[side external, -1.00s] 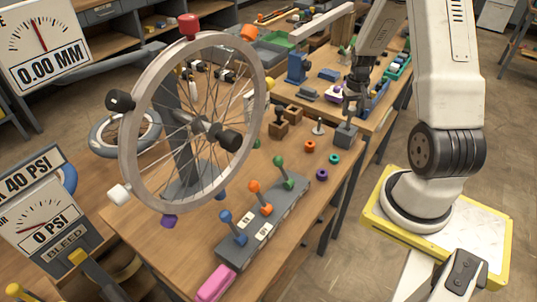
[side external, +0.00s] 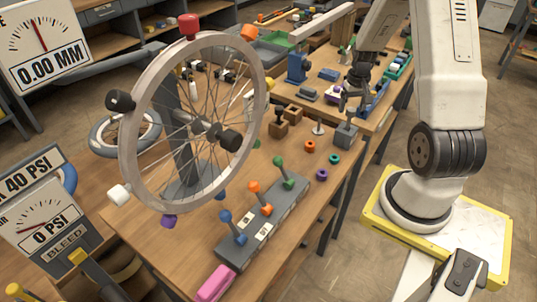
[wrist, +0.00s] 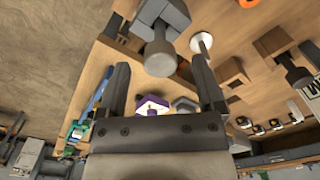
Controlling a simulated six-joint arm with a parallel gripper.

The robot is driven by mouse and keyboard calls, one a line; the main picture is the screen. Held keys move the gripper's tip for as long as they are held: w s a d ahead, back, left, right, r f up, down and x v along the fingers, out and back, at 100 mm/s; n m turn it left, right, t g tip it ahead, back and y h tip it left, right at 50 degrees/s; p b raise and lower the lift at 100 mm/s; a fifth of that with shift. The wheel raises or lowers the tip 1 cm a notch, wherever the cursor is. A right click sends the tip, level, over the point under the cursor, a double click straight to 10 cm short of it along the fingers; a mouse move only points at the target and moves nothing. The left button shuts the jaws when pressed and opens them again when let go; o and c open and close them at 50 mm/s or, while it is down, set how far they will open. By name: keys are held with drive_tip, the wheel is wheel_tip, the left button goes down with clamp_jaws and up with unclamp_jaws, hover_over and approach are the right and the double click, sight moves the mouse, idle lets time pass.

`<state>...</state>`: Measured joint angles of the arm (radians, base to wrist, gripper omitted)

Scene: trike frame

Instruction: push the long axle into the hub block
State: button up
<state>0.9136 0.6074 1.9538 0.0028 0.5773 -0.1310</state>
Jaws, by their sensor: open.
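The grey hub block (side external: 345,136) sits on the right edge of the front wooden table in the side view. It also shows at the top of the wrist view (wrist: 163,14). A grey round-ended shaft, which looks like the long axle (wrist: 160,59), stands out of the block toward the wrist camera. How deep it sits cannot be told. My gripper (side external: 351,103) is just above the block in the side view. In the wrist view my gripper (wrist: 160,68) has its fingers wide apart on either side of the axle's end, with gaps visible on both sides.
A white-capped post (side external: 319,127) stands close left of the block, with wooden blocks (side external: 278,129) beyond it. Orange (side external: 310,146), teal and purple rings lie in front. A lever panel (side external: 262,222) and a large spoked wheel (side external: 129,165) take up the table's left.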

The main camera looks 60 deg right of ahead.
drive_tip(key=shift+r, duration=3.05)
drive_tip(key=shift+a, duration=0.1)
drive_tip(key=w+a+r+n+t, duration=0.1)
drive_tip(key=w+a+n, duration=0.2)
drive_tip(key=a, duration=0.9)
drive_tip(key=w+a+r+n+t, duration=0.1)
drive_tip(key=w+a+n, duration=0.2)
drive_tip(key=a, duration=0.9)
drive_tip(key=s+a+n, duration=0.3)
drive_tip(key=a, duration=0.6)
drive_tip(key=shift+s+f+t, duration=0.2)
drive_tip(key=shift+t, duration=0.1)
drive_tip(key=shift+d, duration=0.1)
